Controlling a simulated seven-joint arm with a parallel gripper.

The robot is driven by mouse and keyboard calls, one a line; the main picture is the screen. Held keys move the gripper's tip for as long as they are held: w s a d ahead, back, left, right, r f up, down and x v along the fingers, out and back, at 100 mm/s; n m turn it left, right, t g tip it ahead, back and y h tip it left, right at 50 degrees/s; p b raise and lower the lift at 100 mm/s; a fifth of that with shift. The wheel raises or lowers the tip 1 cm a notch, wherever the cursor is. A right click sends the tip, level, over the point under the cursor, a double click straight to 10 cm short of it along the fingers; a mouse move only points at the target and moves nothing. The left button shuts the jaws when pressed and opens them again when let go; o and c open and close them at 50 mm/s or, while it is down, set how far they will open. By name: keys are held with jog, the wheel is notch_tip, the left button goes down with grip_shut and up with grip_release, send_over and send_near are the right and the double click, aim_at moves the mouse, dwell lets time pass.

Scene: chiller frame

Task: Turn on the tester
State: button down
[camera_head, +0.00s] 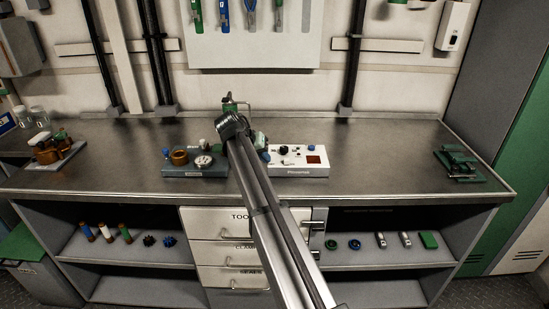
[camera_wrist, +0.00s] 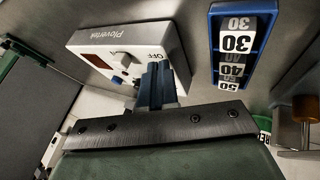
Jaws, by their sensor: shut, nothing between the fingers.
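The tester (camera_head: 298,170) is a white box marked Plovertek, on the bench right of my arm. In the wrist view the tester (camera_wrist: 165,32) appears tilted, with a dark red window (camera_wrist: 98,61), a grey knob (camera_wrist: 124,59), a blue button (camera_wrist: 117,80) and the word OFF. My gripper (camera_wrist: 156,72) is shut and empty. Its blue fingers overlap the tester's edge beside OFF; I cannot tell whether they touch it. In the head view my gripper (camera_head: 264,156) is at the tester's left end, partly hidden by my arm.
A gauge board (camera_head: 195,172) sits left of my arm. A blue-framed number strip (camera_wrist: 246,45) is close beside my fingers in the wrist view. Brass fittings (camera_head: 48,150) stand far left; green parts (camera_head: 460,163) lie far right.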

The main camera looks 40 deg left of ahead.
jog(key=v, duration=0.9)
jog(key=shift+r, duration=0.2)
jog(key=shift+d, duration=0.1)
